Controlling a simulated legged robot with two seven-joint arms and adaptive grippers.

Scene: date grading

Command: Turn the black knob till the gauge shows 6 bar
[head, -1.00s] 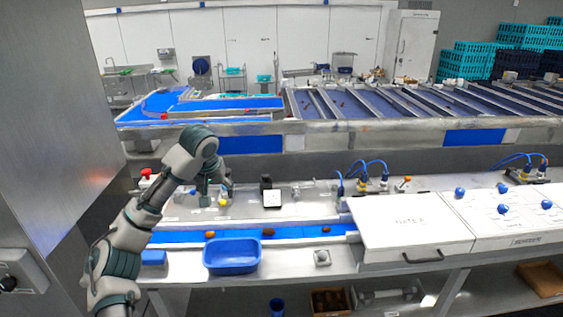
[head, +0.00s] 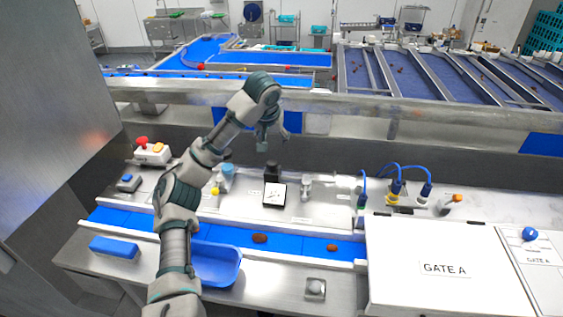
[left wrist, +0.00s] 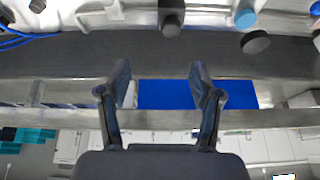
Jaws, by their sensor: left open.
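The black knob (head: 271,169) stands upright on top of the regulator behind the conveyor. The square white gauge (head: 274,194) faces forward just below it. Its needle is too small to read. My left gripper (head: 274,142) is open and empty, above the knob in the head view and apart from it. In the left wrist view the open fingers (left wrist: 159,82) have nothing between them. A dark cylinder (left wrist: 171,18), seemingly the knob, shows beyond them at the top edge. My right gripper is not in view.
A light-blue-topped fitting (head: 228,170) and a yellow knob (head: 215,191) stand left of the gauge, a metal fitting (head: 306,187) right of it. The blue belt (head: 198,230) carries dates. A blue tray (head: 219,265) and the Gate A box (head: 440,240) are in front.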

